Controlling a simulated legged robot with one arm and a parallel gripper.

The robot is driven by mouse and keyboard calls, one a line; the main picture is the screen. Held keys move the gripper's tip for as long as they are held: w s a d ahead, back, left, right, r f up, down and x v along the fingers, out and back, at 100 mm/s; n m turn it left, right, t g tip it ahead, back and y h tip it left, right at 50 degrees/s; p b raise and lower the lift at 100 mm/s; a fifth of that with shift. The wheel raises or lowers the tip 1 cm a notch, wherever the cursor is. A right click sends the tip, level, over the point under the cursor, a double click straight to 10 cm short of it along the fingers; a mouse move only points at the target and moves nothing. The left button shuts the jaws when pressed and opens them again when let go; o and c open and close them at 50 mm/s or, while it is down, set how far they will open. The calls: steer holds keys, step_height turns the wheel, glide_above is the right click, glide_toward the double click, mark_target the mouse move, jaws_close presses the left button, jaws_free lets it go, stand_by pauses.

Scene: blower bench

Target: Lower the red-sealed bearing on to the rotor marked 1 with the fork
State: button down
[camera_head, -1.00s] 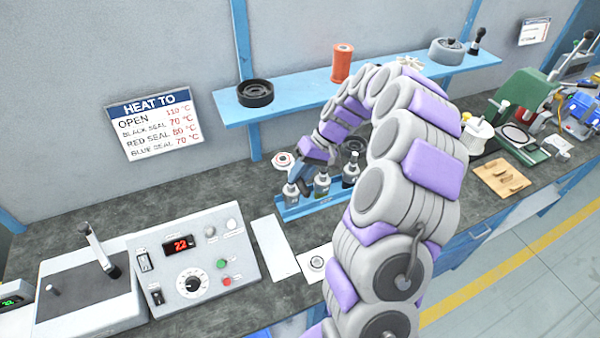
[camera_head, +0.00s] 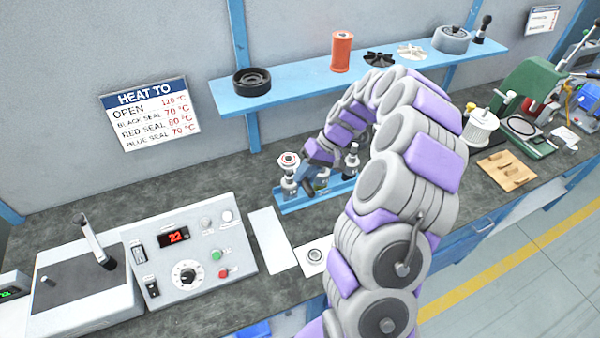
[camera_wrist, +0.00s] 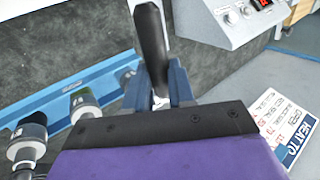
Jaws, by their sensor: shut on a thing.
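The red-sealed bearing (camera_head: 288,160), a pale ring with a red centre, shows over the leftmost rotor (camera_head: 289,184) in the blue rack (camera_head: 292,207). I cannot tell whether it rests on the shaft or hangs just above it. My gripper (camera_head: 307,182) is beside that rotor, partly hidden by my arm. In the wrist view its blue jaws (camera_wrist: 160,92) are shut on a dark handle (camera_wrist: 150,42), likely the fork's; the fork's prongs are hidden. Rotor numbers are not readable.
A heater control box (camera_head: 190,250) reads about 22. A white card with a ring (camera_head: 315,256) lies in front of the rack. The blue shelf (camera_head: 300,83) above holds a black ring (camera_head: 252,82) and a red spool (camera_head: 342,52). Bare bench lies left of the rack.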

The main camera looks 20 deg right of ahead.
steer(key=shift+a, duration=0.75)
steer(key=shift+d, duration=0.95)
stand_by(0.6)
stand_by(0.4)
steer(key=shift+s+a, duration=0.1)
steer(key=shift+a, duration=0.45)
steer(key=shift+d, duration=0.3)
stand_by(0.5)
